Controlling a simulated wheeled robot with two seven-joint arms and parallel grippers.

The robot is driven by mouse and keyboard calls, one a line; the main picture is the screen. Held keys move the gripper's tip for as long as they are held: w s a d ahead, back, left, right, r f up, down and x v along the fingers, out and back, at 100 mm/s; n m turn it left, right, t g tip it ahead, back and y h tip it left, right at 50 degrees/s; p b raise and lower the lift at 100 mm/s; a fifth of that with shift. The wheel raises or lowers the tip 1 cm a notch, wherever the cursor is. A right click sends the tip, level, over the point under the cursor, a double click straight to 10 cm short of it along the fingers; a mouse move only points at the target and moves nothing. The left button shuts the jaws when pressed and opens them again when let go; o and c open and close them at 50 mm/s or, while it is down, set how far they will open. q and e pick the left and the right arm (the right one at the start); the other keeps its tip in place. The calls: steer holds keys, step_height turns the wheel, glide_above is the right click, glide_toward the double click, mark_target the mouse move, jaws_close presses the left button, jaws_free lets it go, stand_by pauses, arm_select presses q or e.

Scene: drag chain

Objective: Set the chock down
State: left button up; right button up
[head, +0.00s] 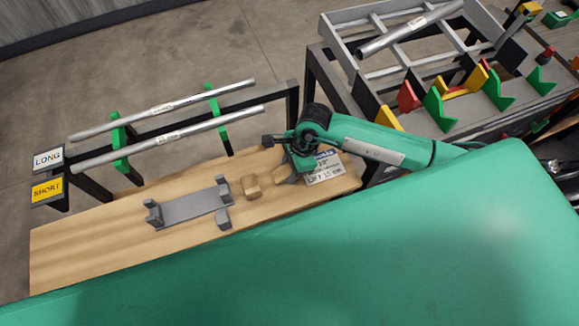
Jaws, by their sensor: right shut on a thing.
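The chock appears to be the small tan wooden block (250,188) at the workbench (90,250), just right of a grey cradle (190,206) with raised ends. My right gripper (275,163) reaches in from the right, its grey fingers close to the block's right side. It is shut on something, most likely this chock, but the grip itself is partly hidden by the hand. I cannot tell whether the block touches the wood. My left gripper is not in view.
Two metal tubes (165,107) rest on green supports behind the bench, beside LONG (47,159) and SHORT (47,188) signs. A printed card (325,170) lies right of the hand. A grey frame (345,32) and colored holders (440,110) stand behind. The bench's left end is clear.

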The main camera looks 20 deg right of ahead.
steer(key=o, duration=1)
steer(key=shift+r, duration=0.1)
steer(key=shift+d+r, duration=0.1)
steer(key=shift+r, duration=0.1)
steer(key=b+v, duration=0.3)
steer(key=v, duration=0.8)
steer(key=shift+r, duration=0.3)
steer(key=shift+s+f, duration=0.1)
